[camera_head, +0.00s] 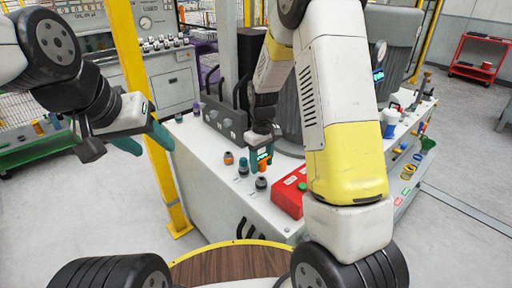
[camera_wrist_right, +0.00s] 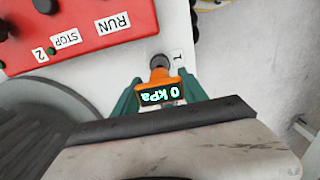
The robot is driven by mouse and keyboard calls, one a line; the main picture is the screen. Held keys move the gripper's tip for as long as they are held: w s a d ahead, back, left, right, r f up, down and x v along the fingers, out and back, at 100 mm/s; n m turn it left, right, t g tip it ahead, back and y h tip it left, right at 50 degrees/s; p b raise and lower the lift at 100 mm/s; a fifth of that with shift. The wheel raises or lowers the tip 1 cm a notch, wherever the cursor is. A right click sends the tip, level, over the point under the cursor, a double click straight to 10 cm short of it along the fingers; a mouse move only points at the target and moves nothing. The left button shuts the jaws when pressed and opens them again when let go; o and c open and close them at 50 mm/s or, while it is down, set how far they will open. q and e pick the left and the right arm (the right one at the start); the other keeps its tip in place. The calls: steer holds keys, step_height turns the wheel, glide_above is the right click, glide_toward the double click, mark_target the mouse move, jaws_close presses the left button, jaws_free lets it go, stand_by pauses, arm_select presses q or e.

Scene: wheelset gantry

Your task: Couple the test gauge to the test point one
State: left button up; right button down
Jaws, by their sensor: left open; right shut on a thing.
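The test gauge (camera_wrist_right: 162,94) is an orange block with a lit display reading 0 kPa. My right gripper (camera_wrist_right: 160,98) is shut on it, a teal finger on each side. A dark round fitting (camera_wrist_right: 159,63) shows just beyond the gauge, beside a small white label (camera_wrist_right: 178,57) with one mark like a 1. I cannot tell whether gauge and fitting are joined. In the head view the right gripper (camera_head: 263,163) holds the gauge (camera_head: 265,155) low over the white bench, just above a dark fitting (camera_head: 261,183). My left gripper (camera_head: 150,146) is open and empty, left of the bench.
A red control box (camera_head: 290,192) with RUN and STOP labels stands close to the right gripper. An orange-topped fitting (camera_head: 228,158) and a teal-topped one (camera_head: 243,166) stand to its left. A grey block with black levers (camera_head: 222,118) is behind. A yellow post (camera_head: 140,80) rises near my left gripper.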

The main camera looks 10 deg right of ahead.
mark_target(262, 157)
steer(key=shift+f, duration=1.55)
steer(key=shift+f, duration=0.5)
stand_by(1.0)
steer(key=c, duration=0.5)
jaws_free()
steer(key=shift+r, duration=3.95)
